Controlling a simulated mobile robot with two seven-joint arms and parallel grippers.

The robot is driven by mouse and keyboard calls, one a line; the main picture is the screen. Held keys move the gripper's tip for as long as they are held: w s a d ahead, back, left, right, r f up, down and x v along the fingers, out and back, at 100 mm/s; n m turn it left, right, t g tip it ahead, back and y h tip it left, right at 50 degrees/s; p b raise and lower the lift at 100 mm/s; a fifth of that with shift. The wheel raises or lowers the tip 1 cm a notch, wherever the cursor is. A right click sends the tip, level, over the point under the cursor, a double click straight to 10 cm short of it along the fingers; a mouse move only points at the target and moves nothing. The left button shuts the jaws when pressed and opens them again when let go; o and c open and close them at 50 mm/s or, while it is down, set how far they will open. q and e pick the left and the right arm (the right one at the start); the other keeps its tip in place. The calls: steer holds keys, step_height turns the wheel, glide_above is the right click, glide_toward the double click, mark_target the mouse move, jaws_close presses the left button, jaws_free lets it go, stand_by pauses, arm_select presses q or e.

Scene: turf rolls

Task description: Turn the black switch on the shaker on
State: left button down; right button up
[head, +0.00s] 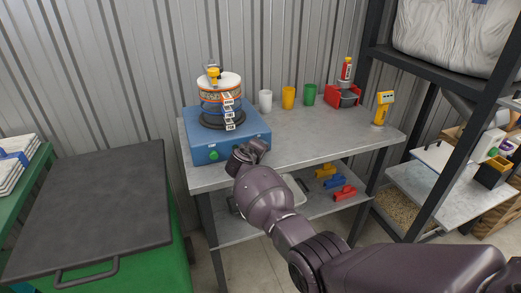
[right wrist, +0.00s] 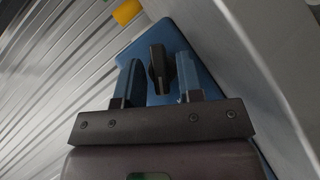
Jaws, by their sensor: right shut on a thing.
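The shaker (head: 205,145) is a blue box on the grey table, with a stack of round sieves (head: 221,100) on top and a round green button (head: 213,155) on its front. My right gripper (head: 250,152) is at the right part of the shaker's front and hides the switch in the head view. In the right wrist view, the black switch (right wrist: 160,68) is a knob with a raised grip on the blue face (right wrist: 205,70). It stands between the two fingers of my right gripper (right wrist: 157,85), which is shut on it. My left gripper is not in view.
The table (head: 300,150) holds white, yellow and green cups (head: 288,98), a red device (head: 343,95) and a yellow handheld device (head: 382,107). A lower shelf (head: 240,228) holds colored pieces. A dark-lidded green bin (head: 100,210) stands left; a black rack stands right.

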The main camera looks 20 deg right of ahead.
steer(key=shift+d+r+m+g+y+p, duration=0.15)
steer(key=shift+r+m+g+y+p, duration=0.2)
steer(key=shift+m+y+p, duration=0.4)
steer(key=shift+r+m+g+y+p, duration=0.1)
steer(key=shift+m+g+y+p, duration=0.15)
steer(key=shift+m+y+p, duration=0.6)
steer(key=shift+d+y+p, duration=0.1)
steer(key=shift+y+p, duration=0.25)
steer(key=shift+y, duration=0.25)
steer(key=m+y+p, duration=0.1)
steer(key=y+p, duration=0.1)
steer(key=shift+d+y, duration=0.15)
steer(key=shift+y, duration=0.15)
steer(key=shift+m+g+y+p, duration=0.3)
steer(key=shift+m+y+p, duration=0.15)
steer(key=shift+y, duration=0.25)
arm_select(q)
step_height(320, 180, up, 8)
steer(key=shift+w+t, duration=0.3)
arm_select(e)
steer(key=shift+f+m+y, duration=0.25)
steer(key=shift+y, duration=0.15)
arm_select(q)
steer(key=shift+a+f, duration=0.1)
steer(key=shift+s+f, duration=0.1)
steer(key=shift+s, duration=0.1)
